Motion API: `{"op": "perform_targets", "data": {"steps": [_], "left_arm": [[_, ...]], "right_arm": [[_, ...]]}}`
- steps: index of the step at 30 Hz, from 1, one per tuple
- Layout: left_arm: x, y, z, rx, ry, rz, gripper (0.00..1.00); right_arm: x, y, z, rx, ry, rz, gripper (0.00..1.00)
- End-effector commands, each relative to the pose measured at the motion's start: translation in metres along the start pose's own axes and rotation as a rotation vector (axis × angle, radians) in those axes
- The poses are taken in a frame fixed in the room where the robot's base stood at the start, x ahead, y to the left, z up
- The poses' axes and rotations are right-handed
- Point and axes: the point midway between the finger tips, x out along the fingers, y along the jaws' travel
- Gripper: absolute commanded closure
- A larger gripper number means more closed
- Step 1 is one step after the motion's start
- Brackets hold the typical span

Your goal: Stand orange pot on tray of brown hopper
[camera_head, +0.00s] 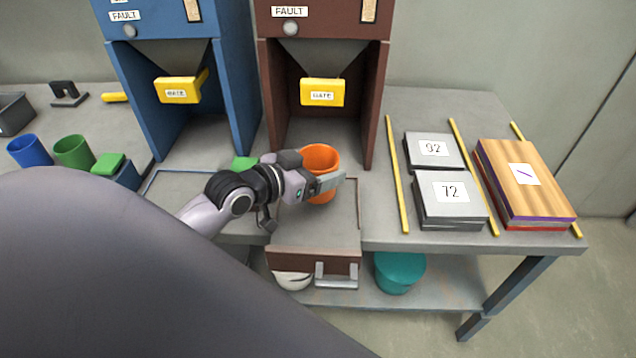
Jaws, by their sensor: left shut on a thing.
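The orange pot (320,158) is upright in front of the brown hopper's opening. My left gripper (327,184) is shut on the pot, its fingers at the near side. The brown hopper (380,90) stands at the back of the table, with a yellow gate (322,92) above its opening. Its tray (325,230) extends toward me, with a brown front and a silver handle. The pot is over the tray's back part; I cannot tell whether its base touches. My arm hides the tray's left part. My right gripper is not in view.
A blue hopper (235,80) stands left of the brown one. Blue (30,151) and green (73,152) pots stand far left. Labelled grey plates (450,195), yellow rods and a wooden stack (525,185) lie right. A teal pot (399,272) is on the lower shelf.

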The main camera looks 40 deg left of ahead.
Motion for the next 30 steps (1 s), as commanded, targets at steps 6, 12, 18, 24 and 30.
{"op": "perform_targets", "data": {"steps": [6,12,18,24,30], "left_arm": [[0.009,0.000,0.032,-0.002,-0.003,0.000,0.56],[0.012,0.000,0.040,-0.001,0.001,0.000,0.56],[0.012,0.000,0.040,0.000,0.001,0.000,0.56],[0.013,0.000,0.043,0.000,-0.001,0.000,0.00],[0.013,0.000,0.043,0.000,-0.001,0.000,0.00]], "right_arm": [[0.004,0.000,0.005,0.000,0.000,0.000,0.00],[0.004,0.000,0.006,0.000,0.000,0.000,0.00],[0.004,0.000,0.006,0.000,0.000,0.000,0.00],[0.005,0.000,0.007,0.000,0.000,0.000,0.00],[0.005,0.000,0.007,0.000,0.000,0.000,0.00]]}}
